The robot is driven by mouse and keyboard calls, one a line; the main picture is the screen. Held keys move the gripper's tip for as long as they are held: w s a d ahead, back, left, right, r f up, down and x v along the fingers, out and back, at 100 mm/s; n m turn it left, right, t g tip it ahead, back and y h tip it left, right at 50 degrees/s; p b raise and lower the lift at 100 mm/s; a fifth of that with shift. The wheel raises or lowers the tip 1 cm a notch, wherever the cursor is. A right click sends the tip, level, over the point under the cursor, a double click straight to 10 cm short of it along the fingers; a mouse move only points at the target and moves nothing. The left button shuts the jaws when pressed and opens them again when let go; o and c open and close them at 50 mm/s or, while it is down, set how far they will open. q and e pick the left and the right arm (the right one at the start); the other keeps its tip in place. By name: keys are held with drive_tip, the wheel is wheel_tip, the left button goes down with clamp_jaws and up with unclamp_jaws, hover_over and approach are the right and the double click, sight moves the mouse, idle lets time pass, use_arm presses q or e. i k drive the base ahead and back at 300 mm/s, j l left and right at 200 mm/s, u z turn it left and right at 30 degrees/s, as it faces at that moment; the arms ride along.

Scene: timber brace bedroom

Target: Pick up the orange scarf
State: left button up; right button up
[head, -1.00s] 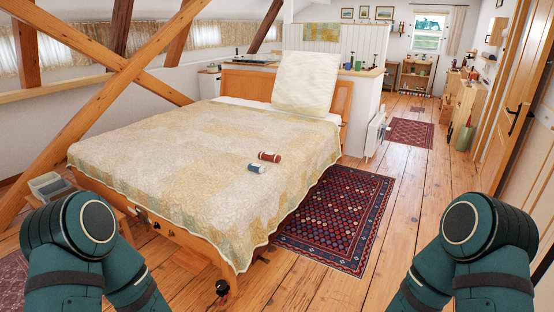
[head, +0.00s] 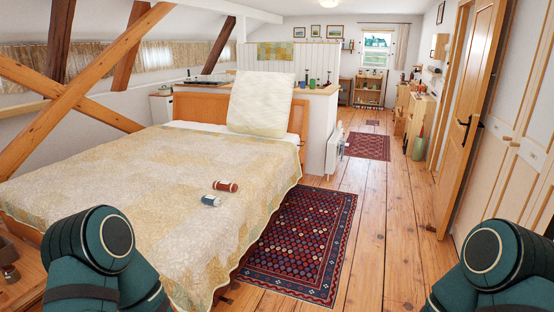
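A small rolled rust-orange bundle (head: 225,186), which looks like the orange scarf, lies on the bed's patterned cover near its right side. A rolled blue-grey bundle (head: 211,200) lies just in front of it; I cannot tell if they touch. The bed (head: 120,180) fills the left and middle of the view. Only the upper links of my two arms show, at the lower left and lower right. Neither gripper is in view, so their state is hidden.
A red-and-blue rug (head: 298,245) lies on the wooden floor right of the bed. Bare floor (head: 385,230) runs back to a second rug (head: 367,146). A wooden door (head: 472,115) stands at the right. A timber brace (head: 85,85) crosses at the left.

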sight(223, 185)
drive_tip(key=i, duration=3)
drive_tip(key=i+u, duration=0.15)
drive_tip(key=i, duration=0.45)
drive_tip(key=i+l+u, duration=0.2)
drive_tip(key=i, duration=0.35)
